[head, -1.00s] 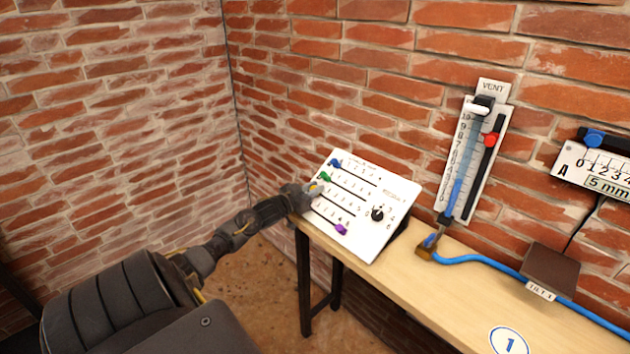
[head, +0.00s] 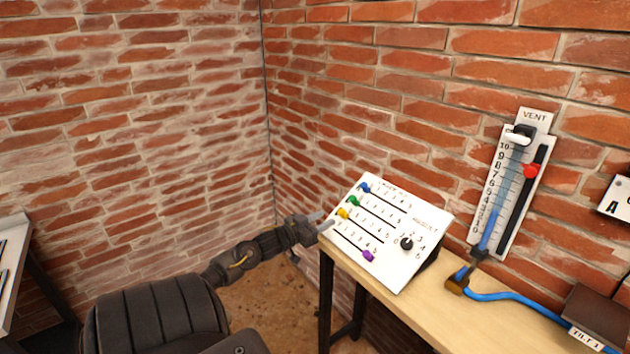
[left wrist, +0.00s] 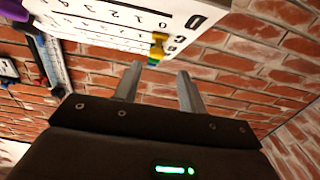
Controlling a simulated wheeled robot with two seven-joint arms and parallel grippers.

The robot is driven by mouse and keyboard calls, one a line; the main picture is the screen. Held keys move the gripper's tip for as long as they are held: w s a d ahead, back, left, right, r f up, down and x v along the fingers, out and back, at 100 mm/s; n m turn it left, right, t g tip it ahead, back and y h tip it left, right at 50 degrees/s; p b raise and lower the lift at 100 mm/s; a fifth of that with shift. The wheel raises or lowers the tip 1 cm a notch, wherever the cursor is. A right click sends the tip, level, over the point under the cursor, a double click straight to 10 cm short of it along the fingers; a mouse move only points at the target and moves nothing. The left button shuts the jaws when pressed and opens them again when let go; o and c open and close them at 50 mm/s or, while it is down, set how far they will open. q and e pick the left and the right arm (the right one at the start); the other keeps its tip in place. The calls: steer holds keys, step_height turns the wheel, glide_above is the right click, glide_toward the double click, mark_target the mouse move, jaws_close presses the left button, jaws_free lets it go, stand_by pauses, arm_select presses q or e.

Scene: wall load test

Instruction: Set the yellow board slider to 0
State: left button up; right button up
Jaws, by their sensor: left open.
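The white slider board (head: 425,215) is tilted on the wooden bench. Its yellow slider (head: 343,214) is at the left end of its row, in line with the green slider (head: 352,201) and blue slider (head: 364,187). The purple slider (head: 368,255) is toward the right end of its row. My left gripper (head: 326,220) is open and empty, just left of the board. In the left wrist view, the yellow slider (left wrist: 160,40) appears beyond the open fingertips (left wrist: 159,69), with space visible between. The exact number at the yellow slider is too small to read.
The bench (head: 385,308) carries a blue hose (head: 515,297) and a brown box labelled TILT 1 (head: 600,318). A VENT gauge (head: 505,190) with a red slider (head: 530,171) is on the brick wall. A black knob (head: 406,243) is on the board.

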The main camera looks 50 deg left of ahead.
arm_select(q)
steer(key=shift+s, duration=1.45)
